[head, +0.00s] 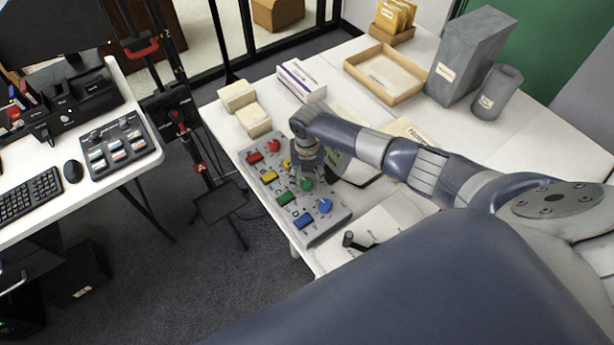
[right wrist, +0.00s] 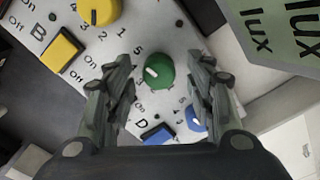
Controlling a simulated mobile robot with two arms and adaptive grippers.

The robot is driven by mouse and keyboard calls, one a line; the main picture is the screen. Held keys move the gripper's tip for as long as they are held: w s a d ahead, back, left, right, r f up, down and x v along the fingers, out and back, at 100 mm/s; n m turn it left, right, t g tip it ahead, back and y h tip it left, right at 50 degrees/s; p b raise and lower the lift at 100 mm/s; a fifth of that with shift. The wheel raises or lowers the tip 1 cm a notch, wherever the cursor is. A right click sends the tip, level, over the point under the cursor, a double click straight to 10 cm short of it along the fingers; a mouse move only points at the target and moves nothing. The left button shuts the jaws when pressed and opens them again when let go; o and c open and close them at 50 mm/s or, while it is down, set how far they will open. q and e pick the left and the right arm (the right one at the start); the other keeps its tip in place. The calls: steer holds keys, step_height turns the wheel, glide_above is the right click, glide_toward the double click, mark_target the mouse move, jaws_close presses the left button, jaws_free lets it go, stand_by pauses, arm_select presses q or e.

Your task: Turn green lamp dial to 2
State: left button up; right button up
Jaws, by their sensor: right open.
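The green lamp dial (head: 307,184) is a round green knob on the grey control panel (head: 328,215). In the right wrist view the green dial (right wrist: 160,72) has a white mark on its left part. Printed numbers stand around it, but I cannot tell for sure which one the mark faces. My right gripper (head: 308,166) is over the panel, just behind the green dial in the head view. In the right wrist view its two fingers (right wrist: 161,80) are open, one on each side of the dial, with gaps between. My left gripper is not in view.
The panel also has a red dial (head: 273,146), a yellow dial (right wrist: 99,10), a blue dial (head: 325,206) and coloured switches such as the green one (head: 286,198). A small black-handled lever (head: 352,241) lies near the panel's front end. Boxes and a wooden tray (head: 409,95) stand behind.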

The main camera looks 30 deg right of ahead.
steer(key=shift+s+a+f, duration=0.1)
steer(key=shift+a+f, duration=0.05)
steer(key=shift+f, duration=0.15)
steer(key=c, duration=1.1)
steer(key=shift+f, duration=0.1)
steer(key=shift+n+b, duration=0.6)
steer(key=n+b, duration=0.4)
steer(key=n, duration=0.1)
steer(key=shift+f, duration=0.15)
steer(key=n+b, duration=0.5)
steer(key=shift+n, duration=0.3)
steer(key=n+b, duration=0.8)
steer(key=n, duration=0.1)
arm_select(q)
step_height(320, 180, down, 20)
steer(key=b, duration=0.2)
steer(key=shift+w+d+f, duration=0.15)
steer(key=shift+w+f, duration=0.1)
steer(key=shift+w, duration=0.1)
arm_select(e)
steer(key=shift+n, duration=1.4)
arm_select(q)
steer(key=shift+b, duration=0.3)
arm_select(e)
steer(key=shift+r, duration=0.2)
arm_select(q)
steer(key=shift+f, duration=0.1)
